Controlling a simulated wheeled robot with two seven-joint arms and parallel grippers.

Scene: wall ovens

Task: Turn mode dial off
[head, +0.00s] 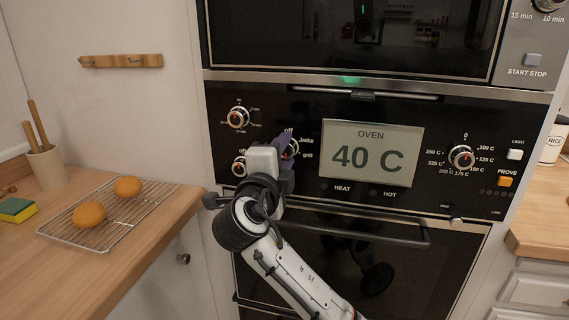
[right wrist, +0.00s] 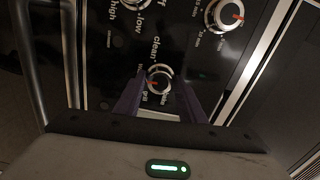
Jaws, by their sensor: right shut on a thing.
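The mode dial (head: 292,149) is a small round silver knob on the black oven panel, just left of the display. In the head view the words bake and grill show at its right, and my right gripper (head: 284,153) partly covers it. In the right wrist view the dial (right wrist: 158,80) shows a red pointer mark and sits between the purple fingers of my right gripper (right wrist: 160,98). The right gripper is shut on the dial. The exact setting the pointer marks is hard to tell. My left gripper is out of view.
The oven display (head: 369,153) reads 40 C. A timer dial (head: 238,118), another dial (head: 239,166) and a temperature dial (head: 462,157) are on the same panel. The oven door handle (head: 375,237) runs below. A rack (head: 150,207) with two buns lies on the left counter.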

